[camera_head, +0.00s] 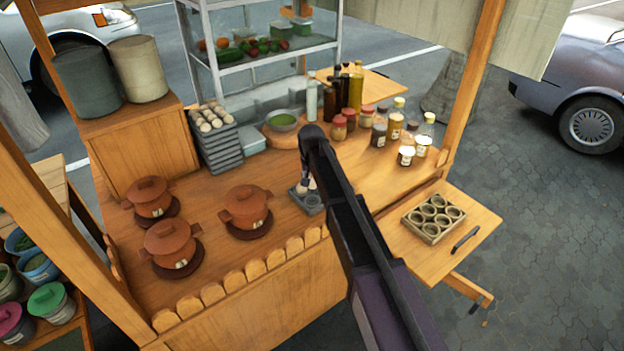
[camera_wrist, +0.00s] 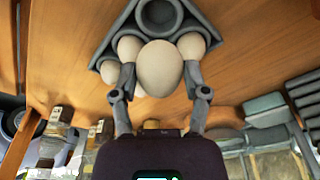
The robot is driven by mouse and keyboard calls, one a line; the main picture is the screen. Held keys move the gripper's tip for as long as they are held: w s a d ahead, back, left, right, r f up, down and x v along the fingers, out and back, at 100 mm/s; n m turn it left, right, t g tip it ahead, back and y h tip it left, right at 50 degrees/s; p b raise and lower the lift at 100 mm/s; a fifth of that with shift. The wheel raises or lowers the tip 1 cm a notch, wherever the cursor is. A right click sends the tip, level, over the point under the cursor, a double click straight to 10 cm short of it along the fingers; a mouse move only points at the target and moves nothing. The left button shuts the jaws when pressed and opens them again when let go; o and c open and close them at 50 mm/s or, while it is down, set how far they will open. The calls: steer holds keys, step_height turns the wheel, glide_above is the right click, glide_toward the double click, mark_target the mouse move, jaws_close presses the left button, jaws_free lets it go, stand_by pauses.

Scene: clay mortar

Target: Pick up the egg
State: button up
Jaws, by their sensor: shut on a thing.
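A large pale egg (camera_wrist: 160,68) sits between the two fingers of my gripper (camera_wrist: 159,76) in the wrist view. The gripper is shut on it. Right behind the egg is a small grey egg tray (camera_wrist: 195,18) with an empty round cup. Other eggs show at its sides, one on the left (camera_wrist: 128,47) and one on the right (camera_wrist: 190,46). I cannot tell whether the held egg is clear of the tray. In the head view the grey tray (camera_head: 313,204) lies on the wooden counter, partly hidden by my arm.
Lidded clay pots (camera_head: 168,243) stand on the left of the counter (camera_head: 225,180). A stack of egg trays (camera_head: 215,150) is behind them. Bottles and jars (camera_head: 380,128) stand at the back right. A tray of cups (camera_head: 433,217) sits on the side shelf (camera_head: 470,213).

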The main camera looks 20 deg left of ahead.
steer(key=shift+r+p, duration=0.65)
steer(key=shift+r, duration=0.3)
steer(key=shift+d, duration=0.1)
steer(key=shift+d+r, duration=0.15)
steer(key=shift+d, duration=0.6)
steer(key=w+d+f+b, duration=0.2)
steer(key=d+f, duration=0.1)
steer(key=d, duration=1.4)
steer(key=w+d+f+b, duration=0.2)
steer(key=d+b, duration=0.1)
steer(key=d, duration=1.4)
steer(key=shift+d+f, duration=0.15)
steer(key=shift+f, duration=0.25)
steer(key=shift+f+b, duration=0.15)
steer(key=shift+b, duration=0.25)
steer(key=shift+f+b, duration=0.35)
